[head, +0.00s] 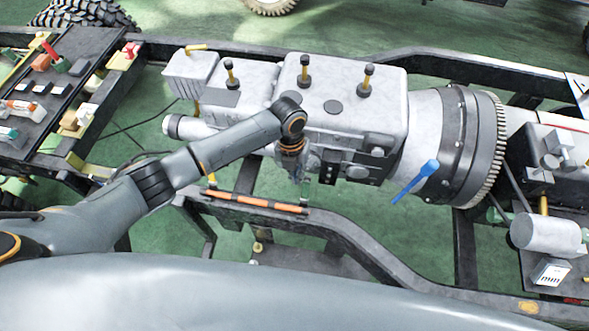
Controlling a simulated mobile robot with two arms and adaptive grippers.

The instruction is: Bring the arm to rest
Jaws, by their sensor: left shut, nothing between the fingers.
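My left arm comes in from the left and bends down at its wrist in the middle of the head view. My left gripper (304,185) points down beside the near side of the grey gearbox housing (345,110). It is shut and empty. Its fingertips are small and partly lost against the dark parts behind them. My right gripper is out of view.
A dark chassis frame (340,230) runs across the view. An orange-and-black bar (255,202) lies on its near rail. A blue-handled piece (415,181) sticks out near the toothed ring (495,150). A tray of small parts (45,110) is at left.

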